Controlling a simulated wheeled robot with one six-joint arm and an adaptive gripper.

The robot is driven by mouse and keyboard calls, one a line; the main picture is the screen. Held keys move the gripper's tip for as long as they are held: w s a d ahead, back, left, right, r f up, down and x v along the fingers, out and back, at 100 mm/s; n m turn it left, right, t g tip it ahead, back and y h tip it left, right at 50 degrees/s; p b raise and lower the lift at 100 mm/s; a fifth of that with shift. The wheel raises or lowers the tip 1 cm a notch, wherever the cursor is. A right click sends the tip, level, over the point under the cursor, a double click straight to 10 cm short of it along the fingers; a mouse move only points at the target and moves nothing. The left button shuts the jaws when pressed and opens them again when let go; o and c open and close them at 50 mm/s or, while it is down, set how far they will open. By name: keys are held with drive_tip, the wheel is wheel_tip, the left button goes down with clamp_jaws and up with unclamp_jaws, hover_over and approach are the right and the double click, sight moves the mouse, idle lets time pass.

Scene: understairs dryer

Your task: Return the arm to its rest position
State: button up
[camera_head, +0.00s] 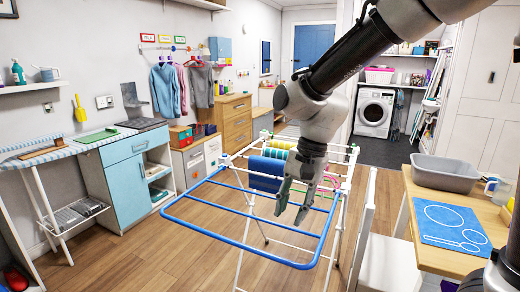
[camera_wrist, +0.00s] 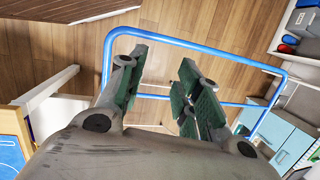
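My gripper (camera_head: 289,211) points down over the blue and white drying rack (camera_head: 240,239) in the head view. Its fingers are spread apart with nothing between them. In the wrist view my gripper (camera_wrist: 168,92) shows green-padded fingers with a clear gap and floor behind. The rack's blue frame (camera_wrist: 195,48) runs beyond the fingers. A dark blue towel (camera_head: 265,172) hangs on the rack just left of my gripper; I cannot tell whether they touch. My arm reaches in from the upper right.
A wooden table (camera_head: 455,262) with a grey basin (camera_head: 445,172) and a blue mat (camera_head: 452,227) stands at right, a white chair (camera_head: 388,262) beside it. A blue cabinet (camera_head: 127,183) stands at left. Wood floor (camera_head: 140,262) is free between cabinet and rack.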

drive_tip(key=s+d+r+n+t+h, duration=0.1)
drive_tip(key=s+d+r+n+t, duration=0.1)
drive_tip(key=d, duration=0.7)
drive_tip(key=s+d+r+n+t+h, duration=0.1)
drive_tip(key=s+d+r, duration=0.3)
drive_tip(key=d, duration=0.6)
drive_tip(key=s+d+r+n+t, duration=0.2)
drive_tip(key=s+d, duration=0.3)
drive_tip(key=d, duration=0.5)
drive_tip(key=shift+s+r+n+t+h, duration=0.3)
drive_tip(key=shift+s+r+h, duration=0.1)
drive_tip(key=shift+r, duration=0.35)
drive_tip(key=shift+d, duration=0.1)
